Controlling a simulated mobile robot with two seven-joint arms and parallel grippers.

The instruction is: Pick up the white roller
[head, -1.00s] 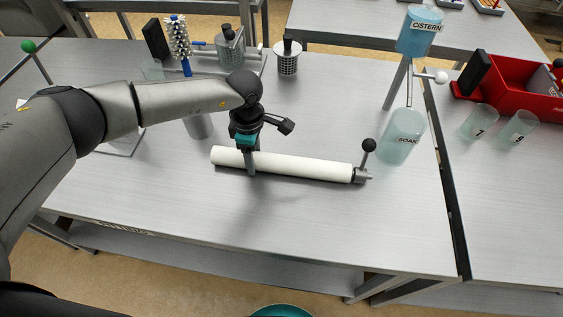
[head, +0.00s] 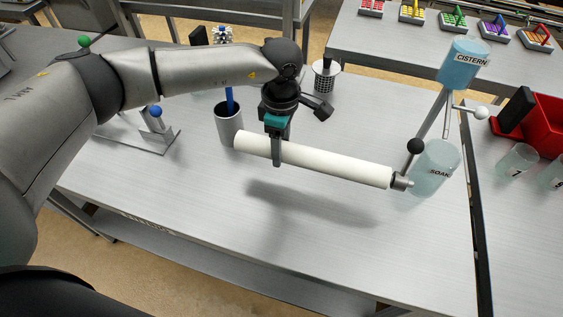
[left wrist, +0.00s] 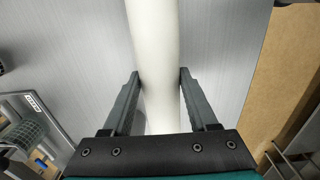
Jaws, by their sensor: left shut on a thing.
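My right gripper is not in view.
A clear blue SOAK container (head: 436,168) stands at the right under the blue CISTERN container (head: 464,64). A grey cup (head: 229,126) with a blue-handled brush and a perforated basket (head: 326,80) stand behind the roller. The table's front (head: 220,225) is clear.

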